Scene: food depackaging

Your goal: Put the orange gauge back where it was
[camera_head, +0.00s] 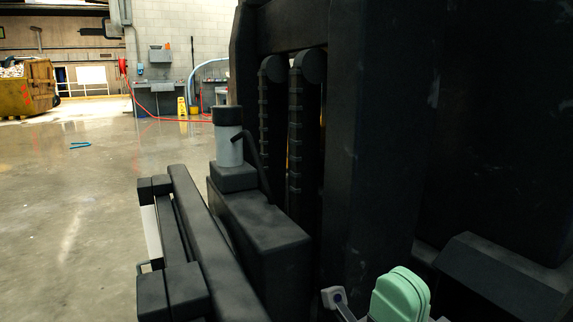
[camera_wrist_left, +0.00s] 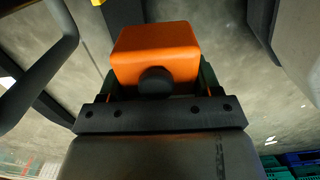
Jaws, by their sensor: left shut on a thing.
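The orange gauge (camera_wrist_left: 157,50) is an orange block with a round black knob on the side facing the left wrist camera. My left gripper (camera_wrist_left: 153,75) is shut on it, with dark fingers at both sides of the block. The gauge is held over grey concrete floor in that view, and I do not see it in the head view. A small part of my right gripper (camera_head: 335,298) shows at the bottom edge of the head view, beside a mint-green rounded part. Its jaws are not clear.
A large black machine (camera_head: 375,120) with a mast and chains fills the head view's middle and right. Open floor (camera_head: 85,200) lies left. A yellow skip (camera_head: 27,87), a yellow floor sign (camera_head: 182,107) and a blue object (camera_head: 80,145) stand or lie farther off. Blue crates (camera_wrist_left: 302,160) show in the wrist view.

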